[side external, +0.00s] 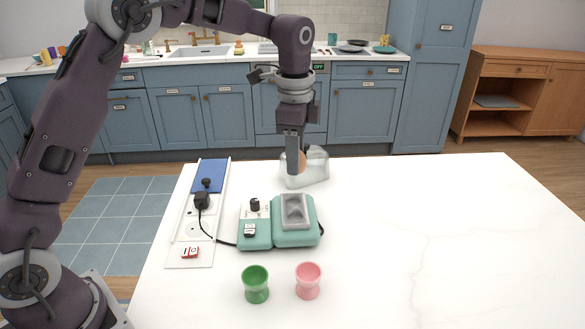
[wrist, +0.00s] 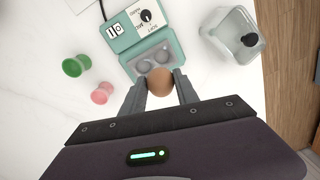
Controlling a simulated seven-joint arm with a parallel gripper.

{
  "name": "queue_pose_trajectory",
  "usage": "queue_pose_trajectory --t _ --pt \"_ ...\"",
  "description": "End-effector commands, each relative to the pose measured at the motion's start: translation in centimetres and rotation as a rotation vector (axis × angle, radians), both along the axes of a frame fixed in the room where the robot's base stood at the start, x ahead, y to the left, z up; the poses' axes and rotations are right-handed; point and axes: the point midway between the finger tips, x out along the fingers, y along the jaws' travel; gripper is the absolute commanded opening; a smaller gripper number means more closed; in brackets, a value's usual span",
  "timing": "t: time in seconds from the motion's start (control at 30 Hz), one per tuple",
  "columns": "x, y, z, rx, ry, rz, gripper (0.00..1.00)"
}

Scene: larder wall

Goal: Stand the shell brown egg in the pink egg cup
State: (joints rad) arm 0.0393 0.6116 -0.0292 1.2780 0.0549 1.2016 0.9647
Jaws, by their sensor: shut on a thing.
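The shell brown egg (side external: 301,160) shows partly behind a finger of my gripper (side external: 294,158) in the side view. In the wrist view the egg (wrist: 160,82) sits between the two fingertips of my gripper (wrist: 161,92), which is shut on it. The egg is held up above the counter, beyond the teal appliance in the side view. The pink egg cup (side external: 308,281) stands upright and empty at the front of the counter; it also shows in the wrist view (wrist: 102,93), left of my gripper.
A green egg cup (side external: 256,285) stands left of the pink one. The teal appliance (side external: 272,236) with a grey tray (side external: 294,210) lies behind the cups. A clear cover (side external: 316,168) stands behind it. A white socket board (side external: 190,241) lies left. The counter's right side is clear.

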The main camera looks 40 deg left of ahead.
Motion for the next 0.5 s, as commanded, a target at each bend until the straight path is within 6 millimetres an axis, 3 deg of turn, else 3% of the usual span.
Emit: queue_pose_trajectory --t 0.17,0.3,0.5 --pt "-4.0 -6.1 -0.1 0.0 0.002 -0.01 0.14" --pt "-8.3 -10.5 -0.5 0.0 0.001 -0.01 0.14" --pt "-12.2 -13.4 -1.0 0.001 -0.001 -0.004 0.14"
